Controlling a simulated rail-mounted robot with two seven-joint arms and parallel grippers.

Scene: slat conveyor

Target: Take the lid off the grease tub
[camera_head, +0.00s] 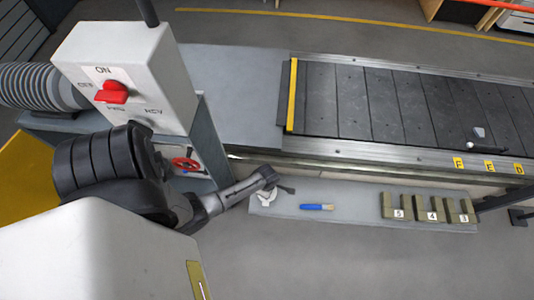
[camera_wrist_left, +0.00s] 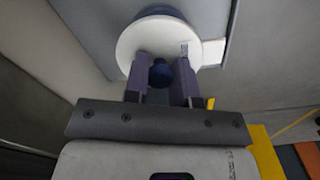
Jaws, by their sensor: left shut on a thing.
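In the left wrist view my left gripper (camera_wrist_left: 162,78) is shut on a dark blue knob (camera_wrist_left: 162,70). The knob stands on a round white lid (camera_wrist_left: 140,38), which faces the gripper. A dark blue rounded shape, perhaps the grease tub (camera_wrist_left: 163,10), shows past the lid's far edge. I cannot tell whether the lid is seated on it or apart. In the head view the lid and tub are not distinguishable, and my left arm covers much of the lower left.
A white switch box with a red switch (camera_head: 112,92) stands close to my left arm. The slat conveyor (camera_head: 340,100) runs to the right. On the grey shelf (camera_head: 350,216) lie a blue-handled tool (camera_head: 316,207) and several numbered blocks (camera_head: 397,206).

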